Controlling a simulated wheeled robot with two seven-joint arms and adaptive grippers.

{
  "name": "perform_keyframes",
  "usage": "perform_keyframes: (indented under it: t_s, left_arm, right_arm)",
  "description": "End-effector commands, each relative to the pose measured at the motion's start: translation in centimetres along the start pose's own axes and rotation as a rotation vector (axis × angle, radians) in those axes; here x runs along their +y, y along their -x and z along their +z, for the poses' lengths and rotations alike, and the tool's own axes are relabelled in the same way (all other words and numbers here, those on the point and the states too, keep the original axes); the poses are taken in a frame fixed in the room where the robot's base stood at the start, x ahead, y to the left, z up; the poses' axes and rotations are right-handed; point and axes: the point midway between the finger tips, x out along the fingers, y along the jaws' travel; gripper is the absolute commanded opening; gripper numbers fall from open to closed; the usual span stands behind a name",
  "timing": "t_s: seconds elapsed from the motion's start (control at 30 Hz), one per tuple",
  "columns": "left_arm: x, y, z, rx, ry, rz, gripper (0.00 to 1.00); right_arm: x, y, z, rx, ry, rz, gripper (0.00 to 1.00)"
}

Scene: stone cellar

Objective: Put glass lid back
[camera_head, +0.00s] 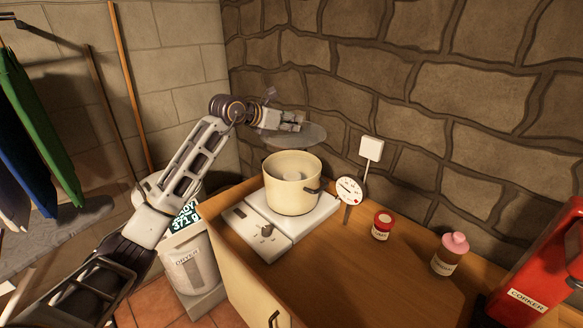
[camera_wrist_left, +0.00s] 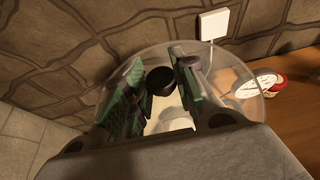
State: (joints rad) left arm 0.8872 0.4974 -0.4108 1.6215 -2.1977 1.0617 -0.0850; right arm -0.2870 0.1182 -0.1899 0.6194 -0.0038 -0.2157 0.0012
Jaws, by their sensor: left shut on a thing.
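The cream pot (camera_head: 292,186) stands on the white hot plate (camera_head: 318,219), its top uncovered. My left gripper (camera_head: 297,122) is above and behind the pot. It is shut on the knob of the glass lid (camera_head: 302,138), which it holds clear of the pot rim. In the left wrist view the dark knob (camera_wrist_left: 160,80) sits between the green-padded fingers (camera_wrist_left: 160,90), with the clear lid (camera_wrist_left: 240,73) spreading around it. Part of the cream pot shows blurred below the lid. My right gripper is not in view.
A dial thermometer (camera_head: 349,190) stands right beside the pot. A red-lidded jar (camera_head: 382,225), a pink-capped bottle (camera_head: 450,254) and a red corker (camera_head: 543,270) are on the wooden counter (camera_head: 345,285). The stone wall (camera_head: 440,90) is close behind, with a white box (camera_head: 371,148) in front.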

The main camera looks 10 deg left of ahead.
Motion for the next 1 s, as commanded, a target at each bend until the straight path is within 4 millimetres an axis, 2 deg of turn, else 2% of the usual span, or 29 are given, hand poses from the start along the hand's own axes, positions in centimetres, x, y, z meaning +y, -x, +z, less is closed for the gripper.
perform_keyframes:
  t_s: [0.47,1.0]
  left_arm:
    - [0.0,-0.1,-0.2,-0.002,0.001,0.001,0.00]
    - [0.1,-2.1,-5.2,-0.002,0.001,0.001,0.00]
  right_arm:
    - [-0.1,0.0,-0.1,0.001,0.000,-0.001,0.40]
    - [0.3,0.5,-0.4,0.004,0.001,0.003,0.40]
